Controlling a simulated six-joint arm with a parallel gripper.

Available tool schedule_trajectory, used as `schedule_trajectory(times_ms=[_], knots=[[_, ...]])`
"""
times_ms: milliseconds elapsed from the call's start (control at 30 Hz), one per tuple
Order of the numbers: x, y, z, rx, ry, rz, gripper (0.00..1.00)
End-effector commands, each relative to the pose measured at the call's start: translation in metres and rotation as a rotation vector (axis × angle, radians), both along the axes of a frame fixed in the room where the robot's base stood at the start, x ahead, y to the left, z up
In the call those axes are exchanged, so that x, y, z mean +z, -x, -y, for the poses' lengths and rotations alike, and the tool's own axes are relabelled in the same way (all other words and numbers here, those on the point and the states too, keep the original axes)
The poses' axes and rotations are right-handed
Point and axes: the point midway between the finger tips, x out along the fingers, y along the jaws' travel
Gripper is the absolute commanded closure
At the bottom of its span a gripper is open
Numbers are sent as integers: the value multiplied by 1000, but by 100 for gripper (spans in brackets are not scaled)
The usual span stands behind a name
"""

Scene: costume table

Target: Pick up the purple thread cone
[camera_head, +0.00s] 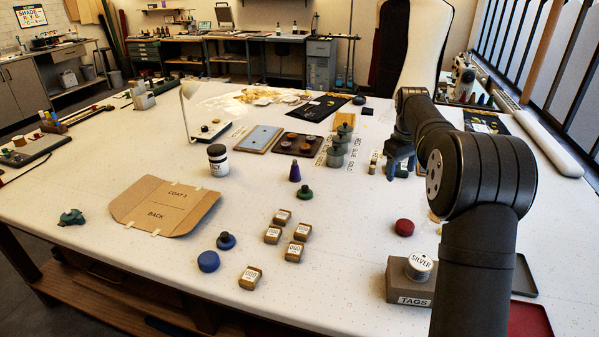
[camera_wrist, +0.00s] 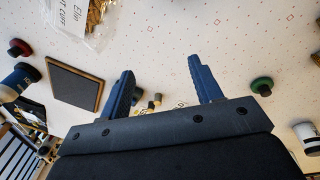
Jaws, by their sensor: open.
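The purple thread cone (camera_head: 295,172) stands upright on the white table near its middle in the head view. A dark green knobbed item (camera_head: 305,192) stands close in front of it, to the right. My gripper (camera_head: 398,166) is to the right of the cone, above the table and well apart from it. In the wrist view my gripper (camera_wrist: 161,65) shows two blue fingers spread apart with nothing between them. I cannot make out the purple cone in the wrist view.
A black-and-white jar (camera_head: 217,160) and the cardboard pattern (camera_head: 165,205) lie left. Several small tagged blocks (camera_head: 272,234) sit in front. A dark red disc (camera_head: 404,227) and a cardboard box (camera_head: 408,284) are at right.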

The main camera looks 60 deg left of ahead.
Motion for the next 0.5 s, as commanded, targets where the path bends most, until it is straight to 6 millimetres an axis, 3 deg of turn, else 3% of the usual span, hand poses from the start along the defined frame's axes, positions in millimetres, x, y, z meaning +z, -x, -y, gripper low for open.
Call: schedule_trajectory(times_ms=[33,100,300,400,500], knots=[[2,22,-32,-39,-38,26,41],[6,48,-69,-116,-99,55,41],[20,135,-164,-320,-304,78,41],[27,176,-197,-399,-394,61,41],[32,205,-218,-456,-458,40,41]])
